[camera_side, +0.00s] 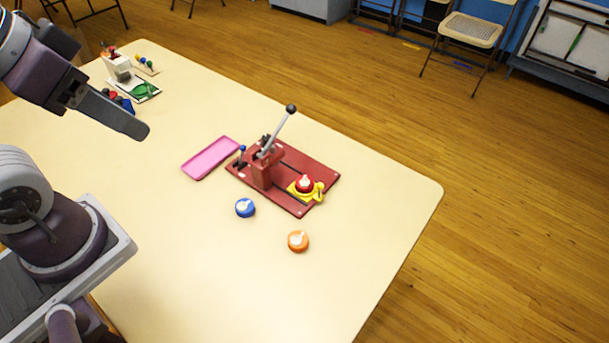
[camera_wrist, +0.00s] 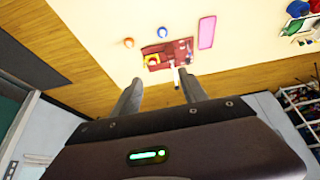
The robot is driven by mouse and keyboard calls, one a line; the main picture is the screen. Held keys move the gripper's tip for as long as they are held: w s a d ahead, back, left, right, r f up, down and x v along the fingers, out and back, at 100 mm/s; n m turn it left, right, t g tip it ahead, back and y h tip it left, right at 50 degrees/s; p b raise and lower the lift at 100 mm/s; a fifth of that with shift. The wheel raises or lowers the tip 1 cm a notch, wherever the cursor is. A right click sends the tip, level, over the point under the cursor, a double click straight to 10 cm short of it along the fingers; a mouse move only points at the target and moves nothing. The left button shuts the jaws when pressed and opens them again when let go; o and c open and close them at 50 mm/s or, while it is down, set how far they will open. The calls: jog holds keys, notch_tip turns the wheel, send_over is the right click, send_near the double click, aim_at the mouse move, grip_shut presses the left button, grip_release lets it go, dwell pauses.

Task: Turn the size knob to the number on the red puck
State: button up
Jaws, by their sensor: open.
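The red puck (camera_side: 304,183) sits in a yellow holder (camera_side: 318,194) at the front right of a dark red press (camera_side: 300,160); a pale mark on its top is too small to read. A small blue-tipped control (camera_side: 242,150) stands at the base's left edge; I cannot tell whether it is the size knob, and no numbers are readable. A grey lever with a black ball (camera_side: 291,109) leans up to the right. My gripper (camera_side: 134,128) is open, high above the table and well left of the press. Its spread, empty fingers show in the wrist view (camera_wrist: 160,92).
A blue puck (camera_side: 245,208) and an orange puck (camera_side: 298,241) lie in front of the press. A pink tray (camera_side: 210,158) lies left of it. Another device with a green part (camera_side: 143,90) stands at the back left. The table's front and right are clear.

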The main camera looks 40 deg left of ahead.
jog(key=shift+c, duration=0.2)
jog(key=shift+w+r, duration=0.1)
jog(key=shift+w, duration=0.1)
jog(key=shift+c, duration=0.2)
jog(key=g, duration=0.6)
send_over(266, 137)
jog(key=shift+m, duration=0.3)
notch_tip(266, 137, down, 30)
jog(key=shift+w, duration=0.1)
notch_tip(266, 137, down, 7)
jog(key=shift+r, duration=0.1)
grip_shut()
